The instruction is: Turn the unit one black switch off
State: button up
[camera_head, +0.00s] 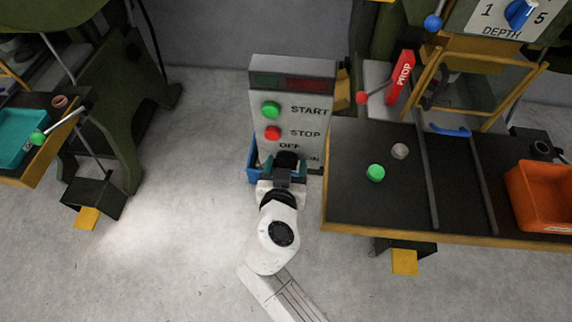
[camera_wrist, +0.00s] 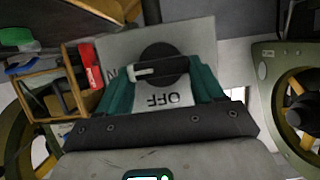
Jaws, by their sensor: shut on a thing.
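The black switch (camera_head: 287,157) is on the lower part of a grey control panel (camera_head: 263,101), below its green START and red STOP buttons. In the wrist view the black switch (camera_wrist: 163,58) is a round knob with a pale pointer lying toward the letters of ON at left. The OFF label (camera_wrist: 163,100) shows upside down in front of it. My gripper (camera_head: 284,171) is at the panel, its teal fingers on both sides of the knob and shut on it. In the head view the gripper partly hides the knob and nearby lettering.
A black worktable (camera_head: 350,200) with a green button (camera_head: 376,173) and an orange bin (camera_head: 545,195) is right of the panel. A red PROP block (camera_head: 400,77) stands behind it. A green machine stands at left with a teal tray (camera_head: 12,138). Floor between is clear.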

jog(key=shift+c, duration=0.2)
jog(key=n+h+b, duration=0.2)
jog(key=n, duration=0.1)
jog(key=shift+a+f, duration=0.15)
jog(key=shift+a, duration=0.15)
jog(key=shift+a+f+n+t+h+b, duration=0.2)
jog(key=shift+n+t+h+b, duration=0.45)
jog(key=shift+n, duration=1.1)
jog(key=shift+a+f+n+t+h+b, duration=0.15)
jog(key=shift+n+t+h+b, duration=0.15)
jog(key=shift+n+h+b, duration=1)
jog(key=shift+a+f+n+t+h+b, duration=0.2)
jog(key=shift+n+t+h, duration=0.3)
jog(key=shift+n, duration=1.65)
jog(key=o, duration=1)
jog(key=shift+o, duration=0.2)
